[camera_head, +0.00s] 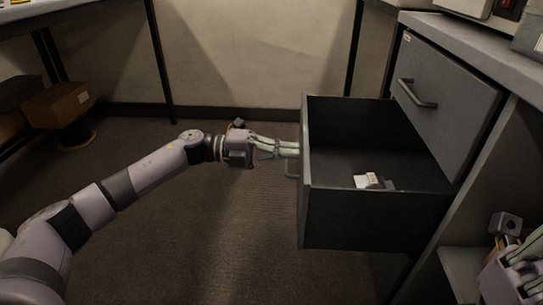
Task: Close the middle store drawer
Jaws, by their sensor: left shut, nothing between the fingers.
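The dark grey store drawer (350,222) stands pulled well out of the grey cabinet on the right. Its front panel faces left, and its handle (291,170) shows at the panel's left edge. A small white box (369,181) lies inside it. My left gripper (297,149) is shut and empty, with its fingertips at the outer face of the drawer front, just above the handle; I cannot tell whether they touch it. My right gripper (522,268) shows only partly at the bottom right, and its jaw state is unclear.
Above the open drawer is a shut drawer (440,98) with a bar handle, under a grey worktop (480,45). A brown box (58,104) is at the far left beneath a table. The carpet left of the drawer is clear apart from my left arm.

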